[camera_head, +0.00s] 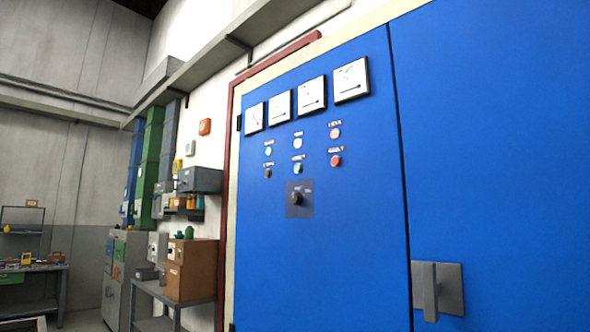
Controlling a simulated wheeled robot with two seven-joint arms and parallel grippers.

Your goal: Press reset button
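A blue control cabinet (340,250) fills the middle and right of the head view. Its door carries two rows of small round buttons or lamps with labels above them. The top row has two pale ones (297,143) and a red one (335,133). The lower row has a dark button (268,173), a green button (298,168) and a red button (336,160). The labels are too small to read surely, so I cannot tell which one is the reset button. Neither of my grippers is in view.
Several square gauges (312,94) sit above the buttons, and a dark rotary switch (297,199) sits below. A grey handle (437,290) sticks out at lower right. A bench (174,299) with a brown box (191,268) stands left of the cabinet.

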